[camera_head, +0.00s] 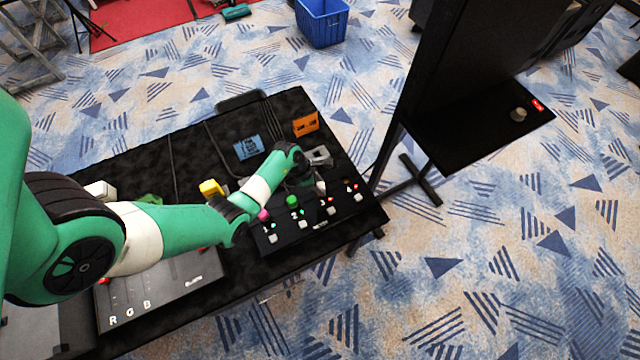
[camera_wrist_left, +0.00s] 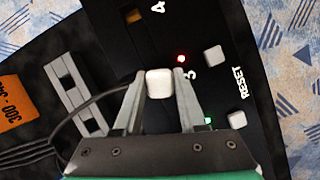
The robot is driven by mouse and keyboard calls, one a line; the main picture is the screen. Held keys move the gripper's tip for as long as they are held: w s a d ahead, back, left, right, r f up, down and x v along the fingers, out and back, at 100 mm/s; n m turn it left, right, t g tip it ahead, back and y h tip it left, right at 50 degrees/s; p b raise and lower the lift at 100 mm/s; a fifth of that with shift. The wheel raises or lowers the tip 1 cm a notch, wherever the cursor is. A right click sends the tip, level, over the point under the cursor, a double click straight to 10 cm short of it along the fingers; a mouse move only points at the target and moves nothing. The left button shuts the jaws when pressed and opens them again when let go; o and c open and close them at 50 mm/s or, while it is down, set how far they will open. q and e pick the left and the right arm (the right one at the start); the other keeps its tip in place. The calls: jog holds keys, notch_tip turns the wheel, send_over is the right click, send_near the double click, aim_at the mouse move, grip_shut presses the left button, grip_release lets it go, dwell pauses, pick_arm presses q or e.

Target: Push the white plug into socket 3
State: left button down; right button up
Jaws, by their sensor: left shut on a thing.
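My left gripper (camera_head: 314,186) reaches over the black socket panel (camera_head: 285,241). In the left wrist view its two fingers (camera_wrist_left: 159,88) are shut on the white plug (camera_wrist_left: 159,83), one on each side. The plug also shows small in the head view (camera_head: 320,187). It is in line with the printed 3 and a red light (camera_wrist_left: 181,58), and it hides socket 3. I cannot tell whether it touches the panel. Socket 4 (camera_wrist_left: 134,16) shows as an empty brownish opening. A pink plug (camera_head: 263,215) and a green plug (camera_head: 292,201) stand at sockets 1 and 2. My right gripper is out of view.
Pale buttons (camera_wrist_left: 212,56) line the panel's front. A grey metal piece (camera_wrist_left: 75,98) and an orange box (camera_wrist_left: 17,98) are beside it, with a dark cable near my gripper. A yellow block (camera_head: 211,188) and a blue card (camera_head: 247,148) lie on the black table.

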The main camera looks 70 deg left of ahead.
pick_arm(q)
jog(key=shift+f, duration=0.4)
grip_release()
jog(key=shift+r, duration=0.1)
notch_tip(320, 180, up, 7)
jog(key=p, duration=0.7)
dwell(0.4)
dwell(0.4)
